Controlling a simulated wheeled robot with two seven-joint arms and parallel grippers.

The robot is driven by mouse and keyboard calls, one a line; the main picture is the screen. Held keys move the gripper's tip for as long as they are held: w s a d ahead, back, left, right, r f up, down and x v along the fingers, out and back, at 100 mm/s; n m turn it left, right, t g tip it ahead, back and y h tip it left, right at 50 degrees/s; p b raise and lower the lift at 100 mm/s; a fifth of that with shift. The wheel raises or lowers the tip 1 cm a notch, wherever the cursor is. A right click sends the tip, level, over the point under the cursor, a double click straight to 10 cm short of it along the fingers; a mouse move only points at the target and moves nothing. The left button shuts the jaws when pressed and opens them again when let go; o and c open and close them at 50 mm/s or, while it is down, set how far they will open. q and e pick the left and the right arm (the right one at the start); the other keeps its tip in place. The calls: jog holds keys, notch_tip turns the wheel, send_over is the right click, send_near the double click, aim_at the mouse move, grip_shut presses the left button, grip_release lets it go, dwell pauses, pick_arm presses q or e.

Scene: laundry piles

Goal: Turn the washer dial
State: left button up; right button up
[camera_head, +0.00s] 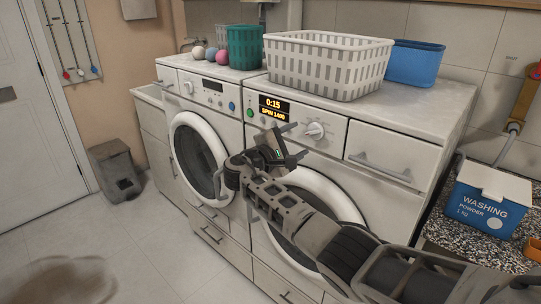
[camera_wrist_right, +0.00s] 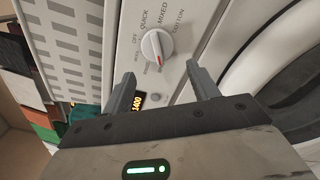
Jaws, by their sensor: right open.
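The washer (camera_head: 300,188) on the right has a white round dial (camera_head: 315,131) beside a lit display (camera_head: 273,108) reading 0:15 and SPIN 1400. My right gripper (camera_head: 294,142) is in front of the panel, just left of and below the dial, open and empty. In the right wrist view the dial (camera_wrist_right: 157,46) is beyond the fingertips, lying between their lines and apart from them. Its red pointer mark shows among printed words such as QUICK, MIXED and COTTON. My left gripper is not in view.
A white basket (camera_head: 328,66), a green basket (camera_head: 245,48) and a blue bin (camera_head: 413,63) stand on top of the machines. A second machine (camera_head: 200,130) adjoins on the left. A washing powder box (camera_head: 487,200) sits at the right.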

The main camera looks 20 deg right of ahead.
jog(key=b+v, duration=0.1)
jog(key=v, duration=1.1)
jog(key=shift+b, duration=0.4)
jog(key=shift+f, duration=0.1)
jog(key=s+f+m+g+y, duration=0.1)
jog(key=s+f+m+y, duration=0.1)
jog(key=s+f+y, duration=0.55)
jog(key=s+f+m+g+y, duration=0.1)
jog(key=s+f+m+y, duration=0.1)
jog(key=s+f, duration=0.95)
jog(key=s+a+f+m+g+y, duration=0.15)
jog(key=s+y, duration=0.25)
jog(key=s, duration=0.4)
jog(key=s+a+f+m+y, duration=0.1)
jog(key=s+a+m+y, duration=0.15)
jog(key=s, duration=0.55)
jog(key=w+a+f+t+y, duration=0.3)
jog(key=w+a+f+t, duration=0.1)
jog(key=f, duration=0.4)
jog(key=w+t, duration=0.1)
jog(key=t, duration=0.1)
jog(key=shift+w+a+t, duration=0.2)
jog(key=shift+a+t, duration=0.15)
